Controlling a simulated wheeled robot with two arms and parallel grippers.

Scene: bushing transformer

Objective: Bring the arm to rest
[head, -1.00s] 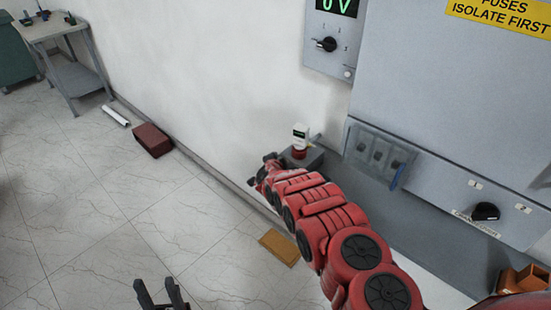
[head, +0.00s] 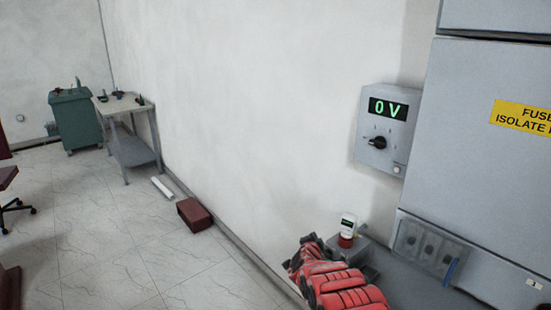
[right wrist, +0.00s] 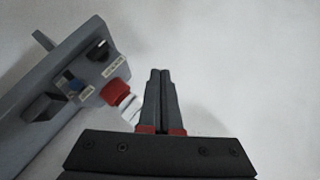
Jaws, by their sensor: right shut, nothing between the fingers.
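My right arm (head: 335,285) is red and black and reaches in from the bottom right of the head view, its far end close to the wall. In the right wrist view my right gripper (right wrist: 161,75) is shut, its dark fingers together with nothing between them. A small grey box with a red and white piece (head: 347,230) on it stands just past the arm's end in the head view. The red and white piece also shows in the right wrist view (right wrist: 118,95), left of the fingers and seemingly apart from them. My left gripper is out of view.
A grey meter box (head: 385,130) reading 0 V hangs on the wall beside a large grey cabinet (head: 455,150). A dark red box (head: 194,215) lies by the wall. A grey table (head: 125,105) and green cabinet (head: 76,122) stand farther back. The left floor is mostly clear.

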